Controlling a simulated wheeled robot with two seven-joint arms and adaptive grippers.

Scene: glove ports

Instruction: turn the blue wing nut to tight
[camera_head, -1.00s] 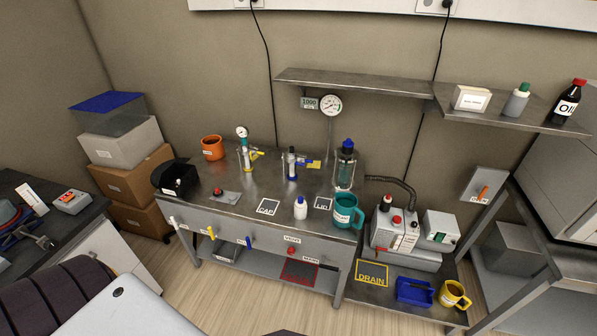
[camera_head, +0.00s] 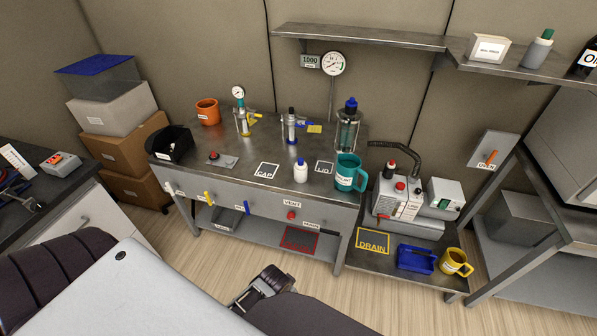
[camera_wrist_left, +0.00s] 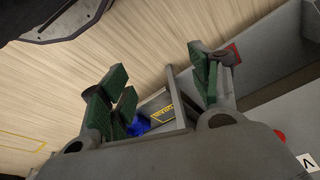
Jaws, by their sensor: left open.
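Several blue parts show on the workbench (camera_head: 218,168) in the head view, and I cannot tell surely which is the wing nut. My right gripper is not in view.
A teal mug (camera_head: 349,174) and white bottle (camera_head: 300,171) stand near the bench's front edge. A red knob (camera_head: 291,215) is on the front panel. A shelf (camera_head: 365,36) hangs above. Boxes (camera_head: 126,149) stack at left.

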